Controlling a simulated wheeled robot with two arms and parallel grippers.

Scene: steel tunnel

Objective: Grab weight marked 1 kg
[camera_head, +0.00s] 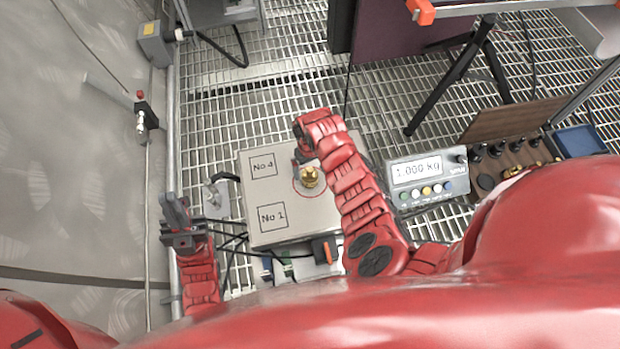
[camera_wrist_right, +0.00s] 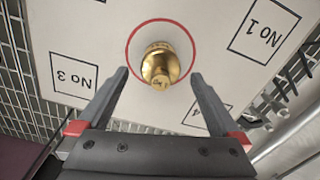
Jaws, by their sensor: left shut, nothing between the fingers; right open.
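A brass weight (camera_head: 309,178) stands upright inside a red circle on a pale platform (camera_head: 284,238) in the head view. In the right wrist view the same weight (camera_wrist_right: 160,66) has a knob on top; I cannot read a marking on it. My right gripper (camera_wrist_right: 158,85) is open, its two fingers apart on either side below the weight, with nothing held. In the head view my right arm partly covers the platform's right side. My left gripper (camera_head: 172,215) is shut and empty, left of the platform and away from the weight.
A display unit (camera_head: 418,172) right of the platform reads 1.000 kg. A wooden holder (camera_head: 512,165) with several dark and brass pieces stands further right, beside a blue tray (camera_head: 580,141). Boxes printed No 1 and No 4 mark the platform. A black tripod (camera_head: 462,75) stands behind.

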